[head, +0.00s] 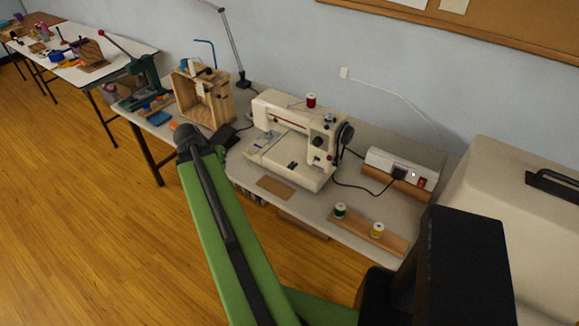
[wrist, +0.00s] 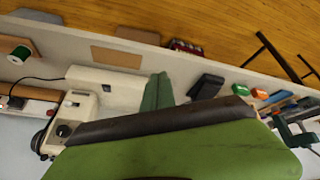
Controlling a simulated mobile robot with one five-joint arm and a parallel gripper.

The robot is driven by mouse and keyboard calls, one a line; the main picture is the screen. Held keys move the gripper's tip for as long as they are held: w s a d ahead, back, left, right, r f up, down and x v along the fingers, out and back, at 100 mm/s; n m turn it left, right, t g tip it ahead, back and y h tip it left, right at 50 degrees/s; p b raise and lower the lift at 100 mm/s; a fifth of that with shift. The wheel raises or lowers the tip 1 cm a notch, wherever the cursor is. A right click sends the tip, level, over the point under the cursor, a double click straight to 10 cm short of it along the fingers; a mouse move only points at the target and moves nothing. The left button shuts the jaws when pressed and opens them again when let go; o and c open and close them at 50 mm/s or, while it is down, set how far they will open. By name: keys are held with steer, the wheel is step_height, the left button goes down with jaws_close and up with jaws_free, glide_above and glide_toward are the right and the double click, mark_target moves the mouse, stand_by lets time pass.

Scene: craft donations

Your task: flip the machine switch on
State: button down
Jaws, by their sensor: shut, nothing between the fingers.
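A cream sewing machine (head: 297,140) stands on the grey table in the head view. To its right a white power box (head: 400,165) sits on a wooden block, with a red rocker switch (head: 422,183) at its right end. The rocker's position is too small to read. A black cord joins the box and the machine. The machine is upside down at left in the wrist view (wrist: 75,125). My gripper (wrist: 157,88) is shut and empty, partly hidden by green and black parts of my arm. It is left of the machine in the head view, well apart from the switch.
Green and yellow thread spools stand on a wooden strip (head: 355,226) in front of the power box. A wooden crate (head: 203,100) and a green press (head: 140,82) stand left of the machine. A cream case (head: 510,215) is at the right.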

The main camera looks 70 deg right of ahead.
steer(key=s+d+r+m+g+h, duration=0.1)
steer(key=s+d+m, duration=0.4)
steer(key=s+d, duration=0.8)
steer(key=s+g+h, duration=0.1)
steer(key=s, duration=0.2)
steer(key=shift+s+d+m+b, duration=0.4)
steer(key=b, duration=0.9)
glide_above(292, 165)
steer(key=a, duration=0.2)
steer(key=f, duration=0.8)
steer(key=shift+w+d+f, duration=0.2)
steer(key=shift+f, duration=0.2)
steer(key=f+b, duration=0.2)
steer(key=shift+a+f+b, duration=0.3)
steer(key=shift+f, duration=0.15)
steer(key=shift+a, duration=0.1)
